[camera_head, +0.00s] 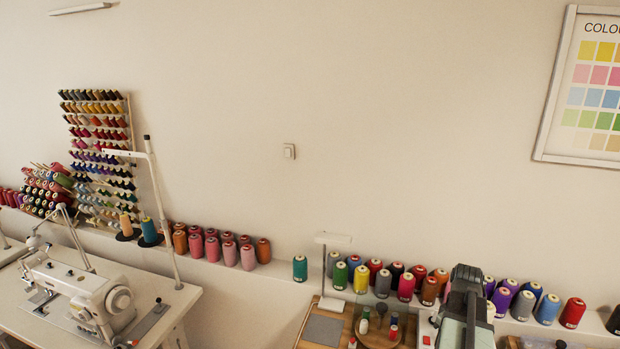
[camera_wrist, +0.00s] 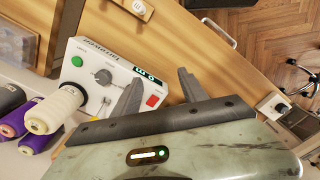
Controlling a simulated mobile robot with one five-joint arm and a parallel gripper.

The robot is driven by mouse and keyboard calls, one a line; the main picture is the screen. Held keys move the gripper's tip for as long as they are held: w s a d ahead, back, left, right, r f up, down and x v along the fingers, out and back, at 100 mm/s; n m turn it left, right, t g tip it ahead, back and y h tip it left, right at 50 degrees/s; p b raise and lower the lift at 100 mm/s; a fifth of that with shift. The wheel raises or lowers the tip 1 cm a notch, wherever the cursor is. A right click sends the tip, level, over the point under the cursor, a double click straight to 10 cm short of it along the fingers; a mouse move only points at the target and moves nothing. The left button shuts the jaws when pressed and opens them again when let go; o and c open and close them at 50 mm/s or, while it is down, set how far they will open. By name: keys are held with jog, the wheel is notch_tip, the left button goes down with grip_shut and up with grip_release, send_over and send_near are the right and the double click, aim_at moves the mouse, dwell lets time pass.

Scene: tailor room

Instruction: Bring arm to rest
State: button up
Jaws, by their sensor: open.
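My gripper (camera_wrist: 158,92) shows in the wrist view with its two grey fingers apart and nothing between them. Its fingers point over a white control box (camera_wrist: 88,77) with a green button, a dark knob and a red button. I cannot tell whether the fingers touch the box. In the head view, part of my arm stands at the lower right, in front of the row of spools; the fingertips cannot be made out there.
A wooden work surface (camera_wrist: 165,38) lies beyond the fingers. A cream spool (camera_wrist: 54,110) and purple spools (camera_wrist: 38,140) are left of the gripper. In the head view, thread spools (camera_head: 405,287) line the wall ledge, and a sewing machine (camera_head: 85,292) stands left.

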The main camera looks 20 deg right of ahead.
jog(key=w+a+n, duration=0.2)
jog(key=w+a, duration=0.4)
jog(key=a, duration=0.6)
jog(key=w+a+n, duration=0.2)
jog(key=w+a, duration=0.5)
jog(key=a, duration=0.4)
jog(key=a+m, duration=0.5)
jog(key=a, duration=1.4)
jog(key=shift+s+a+m, duration=0.15)
jog(key=shift+s+m, duration=0.1)
jog(key=shift+m, duration=0.15)
jog(key=c, duration=0.3)
